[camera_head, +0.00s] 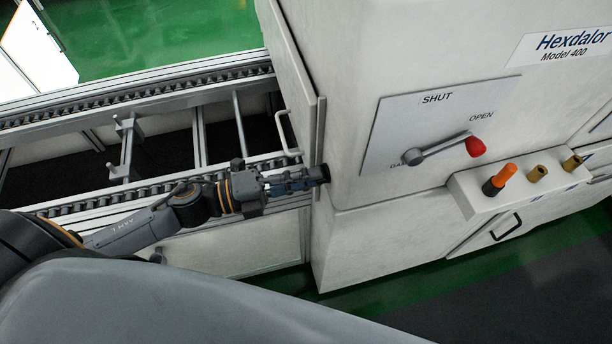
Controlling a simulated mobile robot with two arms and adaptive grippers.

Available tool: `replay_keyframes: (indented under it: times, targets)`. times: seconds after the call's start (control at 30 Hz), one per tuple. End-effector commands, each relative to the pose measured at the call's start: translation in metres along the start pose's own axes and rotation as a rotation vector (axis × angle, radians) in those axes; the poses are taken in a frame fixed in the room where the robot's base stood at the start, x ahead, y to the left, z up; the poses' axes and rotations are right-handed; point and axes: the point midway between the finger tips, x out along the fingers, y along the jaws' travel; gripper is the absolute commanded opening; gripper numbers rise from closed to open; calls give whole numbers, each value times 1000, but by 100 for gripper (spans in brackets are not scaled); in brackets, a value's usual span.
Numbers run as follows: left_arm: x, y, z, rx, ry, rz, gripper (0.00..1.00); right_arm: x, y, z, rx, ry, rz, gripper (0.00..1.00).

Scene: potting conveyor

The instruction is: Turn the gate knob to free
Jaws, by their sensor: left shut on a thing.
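My left gripper (312,177) reaches in from the left to the near left edge of the white cabinet (340,240). It is shut on a small dark knob (323,173) at the cabinet's edge, beside the conveyor. The fingers cover much of the knob, so its shape and turned position cannot be read. A pale gate panel (290,70) with a white handle (289,135) stands just behind the gripper. My right gripper is out of view.
The roller conveyor (120,195) runs left behind my arm.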

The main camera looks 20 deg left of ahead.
Motion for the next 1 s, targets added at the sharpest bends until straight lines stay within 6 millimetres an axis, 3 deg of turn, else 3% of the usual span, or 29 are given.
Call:
replay_keyframes:
  times: [0.27, 0.3, 0.4, 0.83, 1.0]
  targets:
    - [0, 1, -1, 3, 2, 2, 0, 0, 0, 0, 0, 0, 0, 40]
    - [0, 1, -1, 3, 2, 2, 21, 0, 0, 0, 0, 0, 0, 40]
    - [0, 1, -1, 2, 2, 2, 36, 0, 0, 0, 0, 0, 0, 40]
    - [-1, 1, 0, 0, 0, 1, 36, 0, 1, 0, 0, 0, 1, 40]
    - [-12, 2, 0, -2, -1, 4, 36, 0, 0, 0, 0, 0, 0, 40]
